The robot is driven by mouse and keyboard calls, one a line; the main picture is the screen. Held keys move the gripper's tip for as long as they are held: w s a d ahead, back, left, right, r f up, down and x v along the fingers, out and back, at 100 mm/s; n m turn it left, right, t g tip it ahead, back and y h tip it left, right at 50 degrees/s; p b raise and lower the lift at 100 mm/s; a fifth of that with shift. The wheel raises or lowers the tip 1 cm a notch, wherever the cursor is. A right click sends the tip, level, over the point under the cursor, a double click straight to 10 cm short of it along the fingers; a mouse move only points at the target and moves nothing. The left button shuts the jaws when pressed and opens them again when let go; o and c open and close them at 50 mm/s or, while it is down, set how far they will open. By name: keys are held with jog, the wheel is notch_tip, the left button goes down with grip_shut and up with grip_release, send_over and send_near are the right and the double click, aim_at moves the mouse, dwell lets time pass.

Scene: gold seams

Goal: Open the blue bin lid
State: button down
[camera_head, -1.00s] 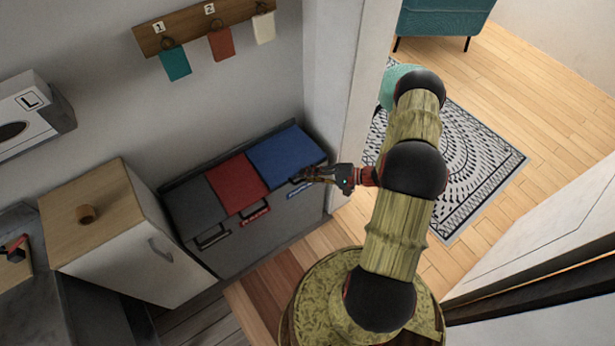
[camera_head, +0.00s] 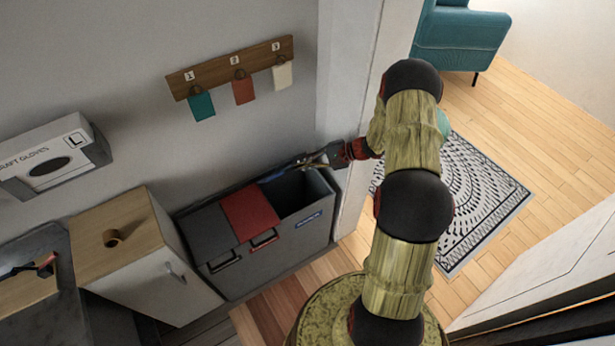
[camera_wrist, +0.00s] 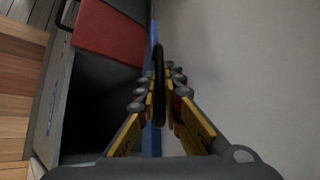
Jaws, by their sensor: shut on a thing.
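The blue bin lid (camera_head: 272,177) stands up near the wall, seen almost edge-on above its compartment. In the wrist view it is a thin blue strip (camera_wrist: 153,38). The compartment below it (camera_head: 302,192) is uncovered and looks dark inside. My gripper (camera_head: 310,165) is at the raised lid's upper edge. In the wrist view my gripper (camera_wrist: 160,85) is shut on the lid's black handle (camera_wrist: 158,62), which runs between the fingers. Most of the lid's face is hidden by the viewing angle.
The red lid (camera_head: 249,212) and grey lid (camera_head: 206,233) beside it are down. A white cabinet (camera_head: 160,275) stands left of the bins. A rack with hanging cards (camera_head: 232,68) is on the wall above. A wall edge (camera_head: 358,100) is close to my arm.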

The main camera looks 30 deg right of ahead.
jog(key=shift+w+r, duration=0.45)
jog(key=shift+w, duration=0.2)
jog(key=shift+w+r, duration=0.4)
jog(key=shift+w, duration=0.25)
jog(key=c, duration=2)
grip_release()
jog(key=shift+o, duration=0.2)
notch_tip(320, 180, up, 10)
jog(key=shift+c, duration=0.2)
